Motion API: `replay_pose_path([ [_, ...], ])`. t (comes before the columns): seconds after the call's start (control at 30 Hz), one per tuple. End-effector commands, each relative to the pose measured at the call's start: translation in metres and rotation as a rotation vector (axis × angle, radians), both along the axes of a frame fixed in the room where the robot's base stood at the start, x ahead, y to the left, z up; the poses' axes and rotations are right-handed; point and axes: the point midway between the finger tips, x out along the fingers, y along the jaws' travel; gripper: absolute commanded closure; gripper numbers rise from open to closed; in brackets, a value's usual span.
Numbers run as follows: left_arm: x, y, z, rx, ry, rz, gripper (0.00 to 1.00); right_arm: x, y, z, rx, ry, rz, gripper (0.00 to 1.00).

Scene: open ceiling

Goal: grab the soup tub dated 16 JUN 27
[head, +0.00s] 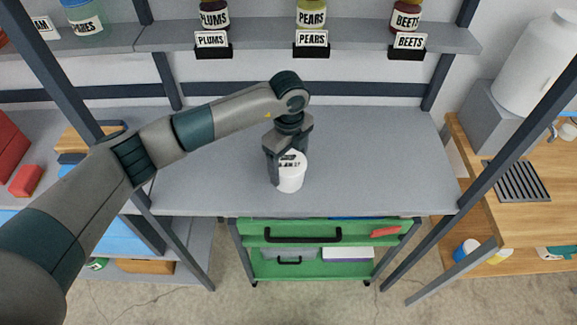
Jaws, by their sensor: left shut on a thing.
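A white soup tub (291,180) is at the middle of the grey shelf top, near its front edge. Its lid carries dark print that is partly covered by a finger; I cannot read the whole date. My left gripper (286,158) comes down over the tub from above and is shut on it, with its fingers at the tub's sides. I cannot tell whether the tub touches the surface or is just lifted. My right gripper is not in view.
The grey surface (370,160) around the tub is clear. Above it, a shelf holds jars labelled plums (214,14), pears (311,13) and beets (406,15). A green cart (325,253) stands below. A wooden counter (520,215) is at right, and dark posts flank the bay.

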Motion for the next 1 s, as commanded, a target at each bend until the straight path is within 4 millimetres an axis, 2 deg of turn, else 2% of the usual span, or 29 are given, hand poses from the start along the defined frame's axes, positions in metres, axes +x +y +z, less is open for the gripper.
replay_pose_path([
  [0.17,0.001,-0.001,0.011,-0.003,-0.003,-0.001,0.63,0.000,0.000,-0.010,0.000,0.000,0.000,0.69],
  [0.37,0.000,-0.001,0.038,-0.003,-0.005,-0.003,0.63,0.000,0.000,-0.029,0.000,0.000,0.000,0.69],
  [0.8,-0.080,-0.021,0.085,-0.003,-0.004,-0.006,0.63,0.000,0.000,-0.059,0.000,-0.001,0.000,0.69],
  [1.0,-0.103,-0.026,0.101,-0.002,-0.004,-0.004,0.63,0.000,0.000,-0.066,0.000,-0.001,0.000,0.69],
])
